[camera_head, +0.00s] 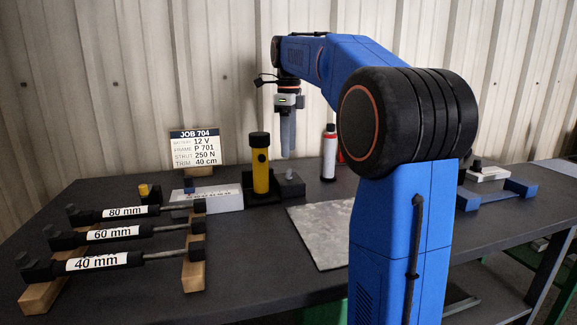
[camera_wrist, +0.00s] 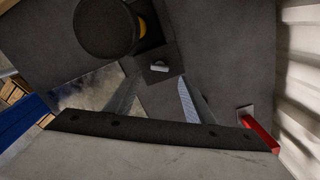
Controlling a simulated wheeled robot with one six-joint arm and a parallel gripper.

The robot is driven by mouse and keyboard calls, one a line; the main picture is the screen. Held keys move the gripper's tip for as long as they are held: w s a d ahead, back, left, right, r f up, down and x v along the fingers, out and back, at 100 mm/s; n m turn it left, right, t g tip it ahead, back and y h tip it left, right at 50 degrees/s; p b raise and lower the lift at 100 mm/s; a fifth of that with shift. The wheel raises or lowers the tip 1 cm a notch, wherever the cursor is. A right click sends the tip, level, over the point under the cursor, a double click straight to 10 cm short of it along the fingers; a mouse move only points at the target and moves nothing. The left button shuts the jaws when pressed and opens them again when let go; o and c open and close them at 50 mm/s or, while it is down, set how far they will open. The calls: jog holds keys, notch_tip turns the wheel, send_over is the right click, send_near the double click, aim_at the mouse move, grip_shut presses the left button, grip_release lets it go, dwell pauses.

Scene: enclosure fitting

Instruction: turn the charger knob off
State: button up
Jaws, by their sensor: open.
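The charger is a black base (camera_head: 262,199) holding an upright yellow cylinder (camera_head: 260,177) with a black cap. At its right is a dark grey block (camera_head: 291,188) with a small knob (camera_head: 289,174) on top. In the wrist view the knob (camera_wrist: 160,67) shows as a short pale bar lying roughly crosswise on the block's dark square top. My gripper (camera_head: 288,153) points down above the block, apart from the knob. In the wrist view its fingers (camera_wrist: 160,88) are open and empty, with the knob just beyond the gap between their tips.
The black cap (camera_wrist: 105,25) stands close beside the block. A white spray can (camera_head: 328,153) stands to the right and a white labelled box (camera_head: 217,199) to the left. Several labelled struts (camera_head: 105,236) lie on wooden rests at left. A metal sheet (camera_head: 322,232) lies flat in front.

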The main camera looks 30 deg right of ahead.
aim_at(289, 173)
notch_tip(289, 173, down, 7)
jog(key=shift+r, duration=0.1)
dwell(0.4)
jog(key=c, duration=1)
